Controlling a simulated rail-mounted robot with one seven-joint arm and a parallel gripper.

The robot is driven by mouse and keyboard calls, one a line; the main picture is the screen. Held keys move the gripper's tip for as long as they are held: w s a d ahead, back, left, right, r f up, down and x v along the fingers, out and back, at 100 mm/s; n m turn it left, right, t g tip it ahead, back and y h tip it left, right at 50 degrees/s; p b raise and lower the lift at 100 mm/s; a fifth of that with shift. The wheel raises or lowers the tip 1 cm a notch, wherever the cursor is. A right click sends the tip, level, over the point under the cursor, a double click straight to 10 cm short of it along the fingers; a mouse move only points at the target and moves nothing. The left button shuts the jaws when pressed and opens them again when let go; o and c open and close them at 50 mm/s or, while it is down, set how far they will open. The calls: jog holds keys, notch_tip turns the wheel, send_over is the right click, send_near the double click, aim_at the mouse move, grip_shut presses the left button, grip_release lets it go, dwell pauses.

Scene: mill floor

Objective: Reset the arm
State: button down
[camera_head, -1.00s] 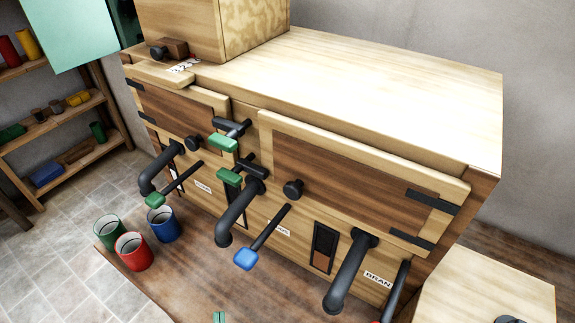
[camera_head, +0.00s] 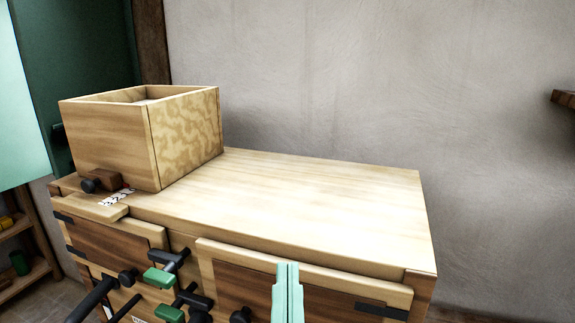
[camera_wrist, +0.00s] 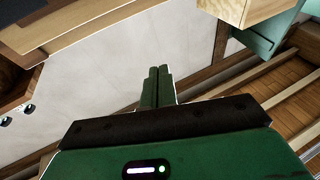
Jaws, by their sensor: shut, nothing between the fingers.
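My gripper (camera_head: 288,268) shows at the bottom centre of the head view, its pale green fingers pointing up and pressed together with nothing between them. It appears in front of the right door of the wooden cabinet. In the wrist view my gripper (camera_wrist: 157,72) also has its fingers side by side and shut, with a pale wall behind them. The rest of my arm is out of the head view.
The wooden cabinet (camera_head: 320,205) has a broad bare top. An open wooden box (camera_head: 185,140) stands on its left end. Green-tipped levers (camera_head: 160,278) and black pipes (camera_head: 90,300) stick out from its front. Shelves (camera_head: 25,275) stand at the far left.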

jog(key=s+r+t+p, duration=0.35)
jog(key=s+r, duration=0.35)
jog(key=r, duration=0.5)
notch_tip(320, 180, up, 28)
jog(key=w+p, duration=0.1)
jog(key=p, duration=2.6)
